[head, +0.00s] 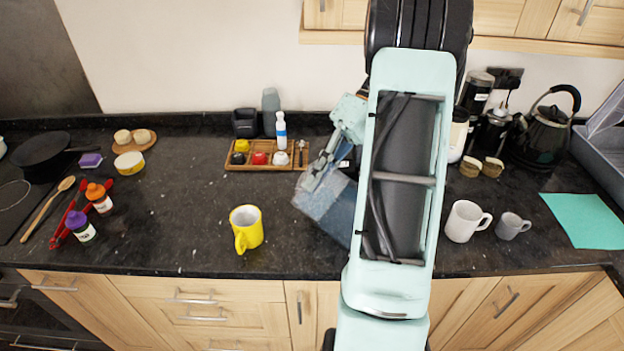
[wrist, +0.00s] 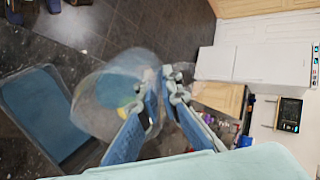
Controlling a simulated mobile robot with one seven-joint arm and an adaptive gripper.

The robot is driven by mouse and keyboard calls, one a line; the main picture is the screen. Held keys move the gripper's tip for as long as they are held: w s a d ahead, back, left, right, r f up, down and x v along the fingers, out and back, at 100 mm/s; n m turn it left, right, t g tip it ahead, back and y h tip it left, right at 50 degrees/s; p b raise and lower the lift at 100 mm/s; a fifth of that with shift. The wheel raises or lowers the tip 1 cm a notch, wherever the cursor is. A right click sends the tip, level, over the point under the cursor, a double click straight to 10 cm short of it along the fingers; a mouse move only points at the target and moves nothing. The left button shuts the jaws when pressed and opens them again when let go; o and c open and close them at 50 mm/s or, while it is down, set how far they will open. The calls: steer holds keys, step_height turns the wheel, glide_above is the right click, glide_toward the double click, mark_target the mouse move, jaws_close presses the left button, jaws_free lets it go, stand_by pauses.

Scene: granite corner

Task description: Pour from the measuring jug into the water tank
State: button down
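The measuring jug (wrist: 105,100) is clear and round. In the wrist view it sits at my fingertips, and my gripper (wrist: 162,80) is shut on its side, probably at the handle. The jug looks tilted; its water level cannot be told. The water tank (wrist: 45,118), a dark-rimmed box with blue inside, lies left of the jug in the wrist view, partly overlapped by it. In the head view my gripper (head: 314,178) is above a translucent blue-grey box (head: 335,215), which seems to be the tank. My arm hides its right side, and the jug cannot be made out clearly there.
A yellow mug (head: 247,230) stands left of the tank. A wooden tray (head: 240,163) with small items is behind. A white mug (head: 463,221), grey cup (head: 511,226) and black kettle (head: 545,135) are on the right. Counter between the yellow mug and bottles is clear.

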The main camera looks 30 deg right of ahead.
mark_target(314, 161)
steer(key=f+h+b, duration=0.1)
steer(key=b, duration=0.1)
steer(key=a+f+h+b, duration=0.1)
steer(key=b, duration=0.1)
steer(key=shift+s+t, duration=0.2)
steer(key=shift+t, duration=0.2)
steer(key=f+h+b, duration=0.1)
steer(key=h+b, duration=0.1)
steer(key=b, duration=0.2)
steer(key=shift+a+f, duration=0.1)
steer(key=shift+a, duration=0.05)
steer(key=h+b, duration=0.1)
steer(key=t+h+b, duration=0.1)
steer(key=b, duration=0.1)
steer(key=shift+a+f, duration=0.1)
steer(key=shift+f, duration=0.25)
steer(key=shift+r+h+b, duration=0.2)
steer(key=shift+h+b, duration=0.1)
steer(key=shift+h, duration=0.2)
steer(key=r+h+p, duration=0.1)
steer(key=r, duration=0.1)
steer(key=r+h, duration=0.1)
steer(key=r, duration=0.1)
steer(key=d+r+h+p, duration=0.1)
steer(key=r, duration=0.1)
steer(key=shift+w+r+t+p, duration=0.1)
steer(key=shift+r+t+p, duration=0.2)
steer(key=shift+t, duration=0.1)
